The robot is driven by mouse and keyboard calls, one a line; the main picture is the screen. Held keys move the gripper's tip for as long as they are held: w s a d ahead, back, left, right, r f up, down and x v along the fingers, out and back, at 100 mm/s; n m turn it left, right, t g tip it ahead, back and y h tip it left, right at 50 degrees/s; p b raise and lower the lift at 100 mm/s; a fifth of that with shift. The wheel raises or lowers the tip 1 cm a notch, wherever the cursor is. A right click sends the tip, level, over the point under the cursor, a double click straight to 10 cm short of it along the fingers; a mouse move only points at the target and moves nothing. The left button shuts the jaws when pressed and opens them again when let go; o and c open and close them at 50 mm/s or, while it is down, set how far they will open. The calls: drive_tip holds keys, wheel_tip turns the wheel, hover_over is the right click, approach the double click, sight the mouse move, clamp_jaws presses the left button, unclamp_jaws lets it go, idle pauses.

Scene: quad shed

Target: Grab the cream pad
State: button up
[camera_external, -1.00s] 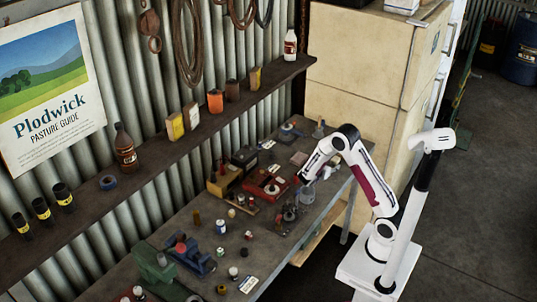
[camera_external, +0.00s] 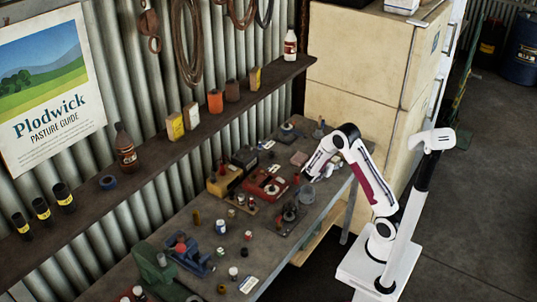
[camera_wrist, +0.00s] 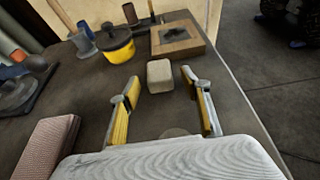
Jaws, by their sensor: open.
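A small cream block with rounded edges, which looks like the cream pad (camera_wrist: 160,74), lies on the dark bench top in the wrist view. My gripper (camera_wrist: 160,92) is open, with its yellow-lined fingers spread left and right. The pad appears just beyond the fingertips, centred between them, and nothing is held. In the external view my gripper (camera_external: 306,178) is low over the right part of the bench. There the pad is too small or hidden to make out.
A yellow pot with a dark lid (camera_wrist: 116,44) and a wooden-framed block (camera_wrist: 177,38) stand beyond the pad. A reddish ribbed block (camera_wrist: 47,146) lies at lower left. The bench edge (camera_wrist: 238,92) runs along the right. A red box (camera_external: 264,184) sits left of my gripper.

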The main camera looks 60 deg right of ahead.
sight(335, 157)
drive_tip(key=c, duration=1)
drive_tip(key=shift+r, duration=0.15)
drive_tip(key=shift+r, duration=1.55)
drive_tip(key=shift+s+r, duration=0.1)
drive_tip(key=shift+s, duration=0.2)
drive_tip(key=s, duration=1.7)
drive_tip(key=shift+s, duration=0.2)
